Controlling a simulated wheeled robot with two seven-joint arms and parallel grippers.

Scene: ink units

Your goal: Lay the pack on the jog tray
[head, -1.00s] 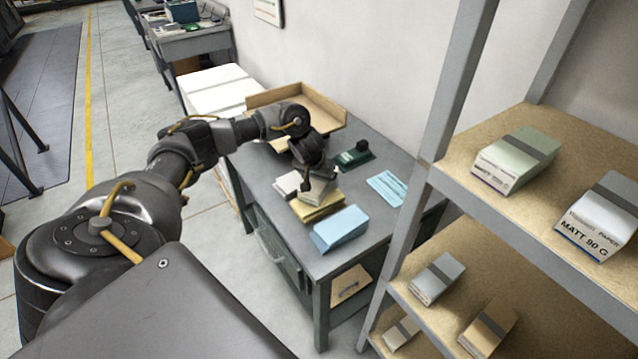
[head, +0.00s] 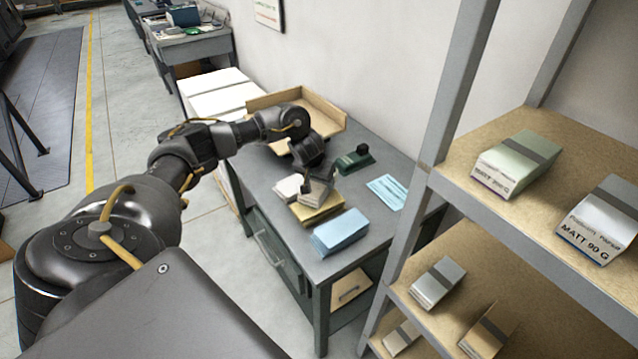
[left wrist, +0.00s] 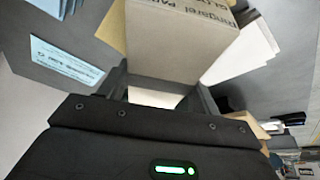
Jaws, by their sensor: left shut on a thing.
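The pack (head: 319,192) is a small pale grey block. My left gripper (head: 313,183) is shut on it, over the stacks on the grey bench. In the left wrist view the pack (left wrist: 175,35) fills the space ahead of the fingers, with dark print on one end. I cannot tell whether the pack touches the yellowish stack (head: 318,214) below it. The open wooden tray (head: 328,106), which looks like the jog tray, stands at the back of the bench, partly hidden by my left arm. My right gripper is out of view.
A white pack (head: 288,187) lies beside the held one, and a blue pack (head: 341,232) is nearer the front edge. A dark green device (head: 355,158) and a light blue sheet (head: 386,191) lie towards the wall. A shelf rack (head: 445,130) with packs stands at right.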

